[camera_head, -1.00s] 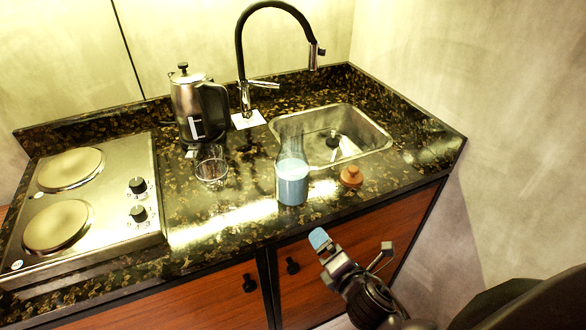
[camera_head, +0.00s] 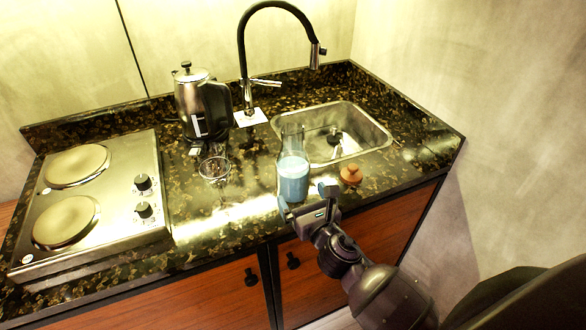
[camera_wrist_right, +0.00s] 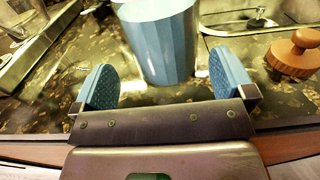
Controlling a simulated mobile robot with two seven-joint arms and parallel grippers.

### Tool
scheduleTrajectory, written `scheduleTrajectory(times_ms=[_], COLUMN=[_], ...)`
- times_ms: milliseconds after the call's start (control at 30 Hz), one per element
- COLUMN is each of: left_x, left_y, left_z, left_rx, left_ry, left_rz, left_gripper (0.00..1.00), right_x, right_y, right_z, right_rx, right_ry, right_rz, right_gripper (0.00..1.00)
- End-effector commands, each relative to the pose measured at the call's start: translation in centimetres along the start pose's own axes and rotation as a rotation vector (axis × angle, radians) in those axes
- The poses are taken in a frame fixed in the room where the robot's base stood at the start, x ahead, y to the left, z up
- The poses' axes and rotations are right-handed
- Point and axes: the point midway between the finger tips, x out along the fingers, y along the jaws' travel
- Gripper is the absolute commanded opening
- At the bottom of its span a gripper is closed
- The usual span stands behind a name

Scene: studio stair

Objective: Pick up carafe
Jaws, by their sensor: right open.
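The carafe (camera_head: 293,176) is a clear glass bottle with a narrower neck and blue contents in its lower part. It stands upright on the dark speckled counter, in front of the sink. It also shows in the right wrist view (camera_wrist_right: 160,42), its top cut off by the frame. My right gripper (camera_head: 308,200) is open and empty at the counter's front edge, just in front of the carafe. In the right wrist view its two blue-padded fingers (camera_wrist_right: 164,88) are apart, with the carafe between and beyond them. My left gripper is not in view.
A wooden stopper (camera_head: 350,175) lies right of the carafe, close to the right finger's side. A drinking glass (camera_head: 214,170) and a steel kettle (camera_head: 192,105) stand to the left. The sink (camera_head: 372,135) and black faucet (camera_head: 241,50) are behind. A two-plate stove (camera_head: 110,205) is far left.

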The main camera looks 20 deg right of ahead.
Motion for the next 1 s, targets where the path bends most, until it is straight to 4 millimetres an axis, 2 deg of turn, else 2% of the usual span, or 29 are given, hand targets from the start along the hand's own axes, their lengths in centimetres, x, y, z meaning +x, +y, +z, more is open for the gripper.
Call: scheduleTrajectory(times_ms=[167,500,833,867,1000], left_x=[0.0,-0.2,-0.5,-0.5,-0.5], left_y=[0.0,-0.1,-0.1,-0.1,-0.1], left_z=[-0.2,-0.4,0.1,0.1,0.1], left_rx=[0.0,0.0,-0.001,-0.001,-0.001], left_ry=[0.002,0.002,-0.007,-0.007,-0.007], left_rz=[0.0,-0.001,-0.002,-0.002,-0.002], left_gripper=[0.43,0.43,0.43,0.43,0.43], right_x=[1.0,5.1,5.8,5.8,5.7], right_y=[0.0,-0.3,-0.3,-0.3,-0.3], right_z=[0.1,0.5,0.4,0.4,0.4], right_rx=[0.0,0.002,0.002,0.002,0.002], right_ry=[0.0,0.0,0.001,0.001,0.001], right_rz=[0.0,0.0,0.0,0.0,0.0], right_gripper=[1.0,1.0,1.0,0.98,0.77])
